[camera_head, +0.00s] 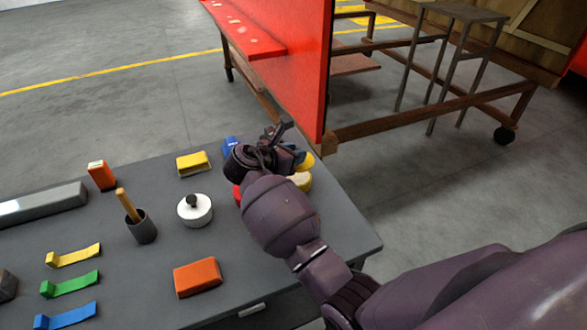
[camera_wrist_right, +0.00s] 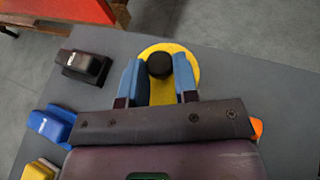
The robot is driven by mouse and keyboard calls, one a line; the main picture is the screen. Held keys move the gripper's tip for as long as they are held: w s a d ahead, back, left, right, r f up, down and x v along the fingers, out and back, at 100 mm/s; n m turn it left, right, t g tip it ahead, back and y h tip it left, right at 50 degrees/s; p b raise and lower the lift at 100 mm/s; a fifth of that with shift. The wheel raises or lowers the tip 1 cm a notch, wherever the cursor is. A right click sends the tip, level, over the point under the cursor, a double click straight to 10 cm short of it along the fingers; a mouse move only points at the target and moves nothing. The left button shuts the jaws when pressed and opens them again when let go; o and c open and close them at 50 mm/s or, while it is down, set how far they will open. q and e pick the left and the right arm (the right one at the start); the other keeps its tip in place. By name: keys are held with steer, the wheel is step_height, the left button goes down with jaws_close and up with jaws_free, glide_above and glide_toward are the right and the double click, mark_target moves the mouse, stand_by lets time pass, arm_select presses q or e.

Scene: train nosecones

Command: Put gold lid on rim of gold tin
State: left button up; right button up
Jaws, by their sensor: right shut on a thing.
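The gold lid (camera_wrist_right: 158,93) is a yellow disc with a black knob (camera_wrist_right: 160,65). My right gripper (camera_wrist_right: 158,67) is shut on this knob, with one blue finger on each side. In the head view my right gripper (camera_head: 290,150) is over the far right part of the grey table, and a yellow edge of the lid (camera_head: 307,161) shows beside it. Below it a pale yellow round thing, likely the gold tin (camera_head: 303,181), stands on the table, mostly hidden by my arm. The lid appears to be above it; contact cannot be told. My left gripper is not in view.
Part of a red round thing (camera_head: 237,193) shows beside my wrist. A white tin (camera_head: 194,212) with a dark knob, a cup (camera_head: 143,232), a yellow block (camera_head: 193,163) and an orange block (camera_head: 197,277) stand left. A red panel (camera_head: 300,60) rises behind the table.

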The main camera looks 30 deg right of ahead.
steer(key=shift+f+b, duration=0.4)
steer(key=shift+f, duration=1.9)
steer(key=o, duration=1)
steer(key=shift+f, duration=0.15)
